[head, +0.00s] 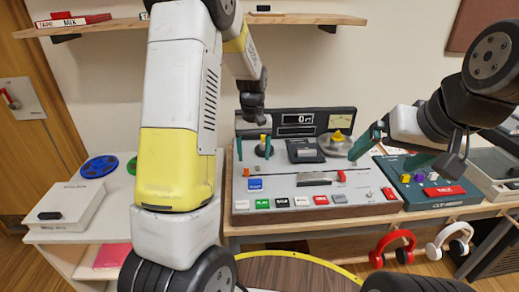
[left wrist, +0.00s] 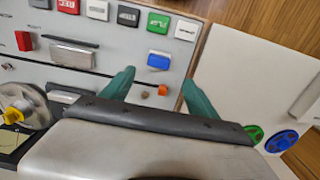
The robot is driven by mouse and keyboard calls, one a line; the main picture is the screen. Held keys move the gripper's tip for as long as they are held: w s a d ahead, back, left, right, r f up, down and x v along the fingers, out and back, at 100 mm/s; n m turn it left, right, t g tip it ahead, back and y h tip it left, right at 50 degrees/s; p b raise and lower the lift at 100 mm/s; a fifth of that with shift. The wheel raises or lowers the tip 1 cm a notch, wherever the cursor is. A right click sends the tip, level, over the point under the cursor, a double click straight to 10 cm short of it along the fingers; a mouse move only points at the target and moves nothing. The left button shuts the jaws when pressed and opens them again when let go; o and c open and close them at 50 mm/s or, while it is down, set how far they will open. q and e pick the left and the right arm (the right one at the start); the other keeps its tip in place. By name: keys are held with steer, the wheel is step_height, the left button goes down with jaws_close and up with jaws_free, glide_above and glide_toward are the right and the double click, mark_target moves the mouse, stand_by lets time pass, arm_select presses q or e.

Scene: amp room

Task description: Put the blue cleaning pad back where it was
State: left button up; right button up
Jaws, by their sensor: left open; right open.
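A small blue block with a pale label, which looks like the blue cleaning pad (head: 255,184), lies on the left part of the grey tape deck (head: 285,185). It also shows in the left wrist view (left wrist: 159,60), just beyond the fingertips. My left gripper (head: 254,150) is open and empty above the deck's back left, behind the block. In the left wrist view its teal fingers (left wrist: 158,77) stand apart, roughly in line with the block. My right gripper (head: 410,152) is open and empty above the right side of the deck and the green box.
Coloured buttons (head: 282,203) line the deck's front, with a red-tipped lever behind them. A reel with a yellow hub (head: 338,139) and a meter panel (head: 297,122) stand behind. The green box (head: 425,188) has knobs. Red headphones (head: 393,246) hang below.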

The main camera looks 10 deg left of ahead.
arm_select(q)
steer(key=s+r+t, duration=0.2)
steer(key=s+r, duration=0.3)
steer(key=r, duration=0.4)
steer(key=s+d+r+m+t+h, duration=0.1)
steer(key=s+r+m+t, duration=0.1)
steer(key=s+r, duration=0.3)
steer(key=s+d+r+m+t+h, duration=0.1)
steer(key=s+r, duration=0.4)
steer(key=s, duration=0.9)
steer(key=shift+r+m+t, duration=0.35)
steer(key=shift+m+t, duration=0.05)
steer(key=shift+t, duration=0.3)
steer(key=shift+s+d, duration=0.1)
arm_select(e)
steer(key=shift+c, duration=0.4)
